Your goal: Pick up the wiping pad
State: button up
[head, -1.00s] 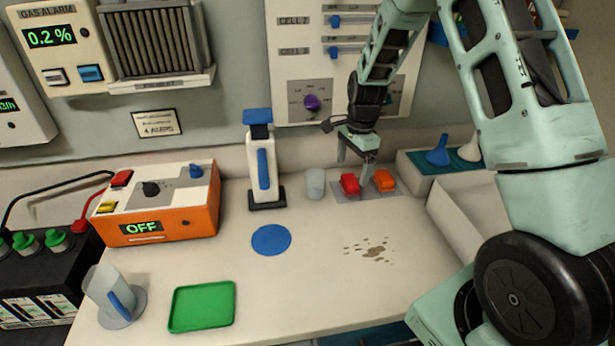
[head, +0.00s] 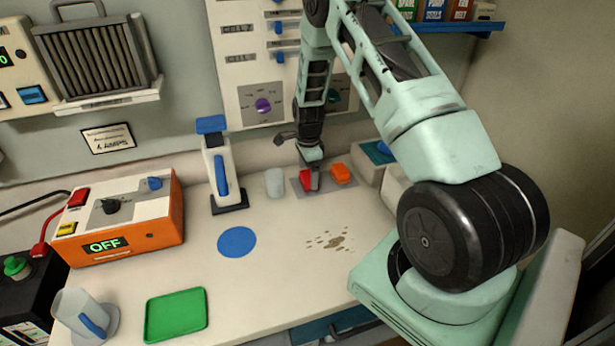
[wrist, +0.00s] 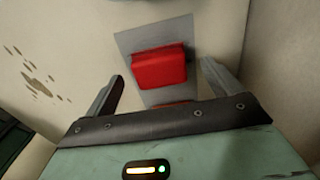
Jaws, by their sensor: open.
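Two small pad-like blocks lie on a grey mat (head: 296,187) at the back of the bench: a red block (head: 307,181) on the left and an orange block (head: 342,173) on the right. I cannot tell from looks alone which is the wiping pad. My gripper (head: 312,180) is open, pointing down over the red block and partly hiding it. In the wrist view the red block (wrist: 158,67) lies ahead between my two spread fingers (wrist: 163,78), with space on both sides. Part of another reddish block (wrist: 172,103) shows below, mostly hidden by my gripper.
A clear cup (head: 275,182) and a white bottle with blue handle (head: 218,172) stand left of the mat. A brown spill (head: 336,240), blue disc (head: 237,242) and green tray (head: 176,314) lie in front. The wall is close behind; a pale bin (head: 395,190) stands right.

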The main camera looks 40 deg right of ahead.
aim_at(308, 176)
jog(key=shift+f, duration=1.2)
jog(key=c, duration=1.1)
jog(key=shift+r+b, duration=0.2)
jog(key=shift+b, duration=0.1)
notch_tip(308, 176, up, 7)
jog(key=b, duration=0.3)
jog(key=shift+s+a, duration=0.1)
jog(key=shift+s+a+f+b, duration=0.1)
jog(key=shift+s+a+b, duration=1.05)
jog(key=shift+s, duration=1.8)
jog(key=shift+s+a+b, duration=0.5)
jog(key=shift+s+a, duration=1.2)
jog(key=shift+s, duration=1.3)
jog(key=shift+s+a+f+b, duration=0.1)
jog(key=shift+s+a+b, duration=1.05)
jog(key=shift+s, duration=1.8)
jog(key=shift+o, duration=0.7)
jog(key=shift+a+p, duration=0.2)
jog(key=shift+p, duration=0.15)
